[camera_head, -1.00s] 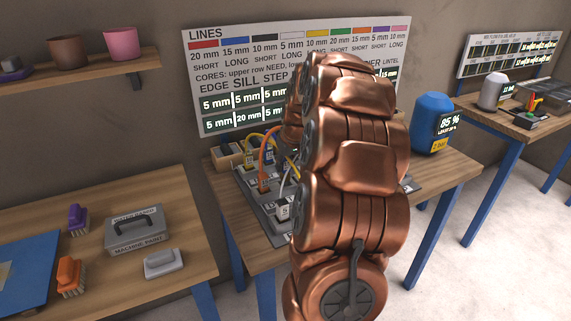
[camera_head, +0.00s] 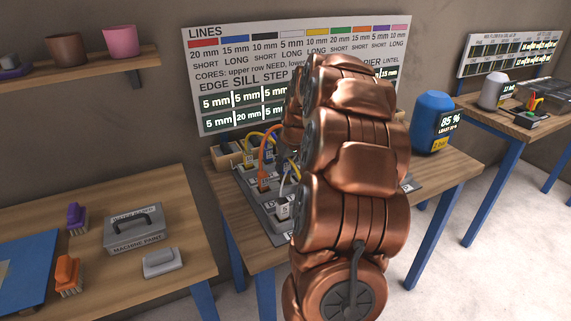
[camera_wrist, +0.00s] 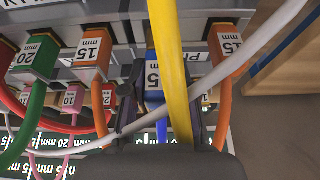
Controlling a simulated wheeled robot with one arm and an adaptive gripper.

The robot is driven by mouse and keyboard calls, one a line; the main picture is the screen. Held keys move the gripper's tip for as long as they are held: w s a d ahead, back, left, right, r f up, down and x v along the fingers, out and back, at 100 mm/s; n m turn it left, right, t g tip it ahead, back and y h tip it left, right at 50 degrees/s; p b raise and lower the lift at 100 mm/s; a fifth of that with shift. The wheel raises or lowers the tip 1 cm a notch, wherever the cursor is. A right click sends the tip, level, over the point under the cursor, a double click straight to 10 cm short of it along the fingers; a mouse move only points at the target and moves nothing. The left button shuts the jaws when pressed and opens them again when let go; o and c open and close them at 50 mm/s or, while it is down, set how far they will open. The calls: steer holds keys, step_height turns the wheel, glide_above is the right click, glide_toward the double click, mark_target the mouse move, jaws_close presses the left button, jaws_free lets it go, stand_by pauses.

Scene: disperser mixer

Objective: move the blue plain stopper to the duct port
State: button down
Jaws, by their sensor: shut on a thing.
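In the wrist view my gripper (camera_wrist: 160,110) is shut on a blue stopper (camera_wrist: 153,78) with a white label marked 5. A blue lead hangs below it. A yellow cable (camera_wrist: 168,60) passes in front and hides part of the stopper. The stopper's far end is close to the grey block (camera_wrist: 120,57); I cannot tell whether it is seated there. I cannot make out which port is the duct port. In the head view my copper arm hides the gripper and the stopper.
An orange 15 mm plug (camera_wrist: 229,45) is close on the right, another orange one (camera_wrist: 93,52) on the left. A green plug (camera_wrist: 37,55) stands farther left. A white cable (camera_wrist: 245,47) slants across beside my fingers. A blue canister (camera_head: 433,120) stands at the table's right.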

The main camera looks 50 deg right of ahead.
mark_target(287, 168)
steer(key=shift+f+b, duration=0.85)
steer(key=shift+f, duration=0.75)
steer(key=c, duration=0.8)
jaws_free()
steer(key=v, duration=1.2)
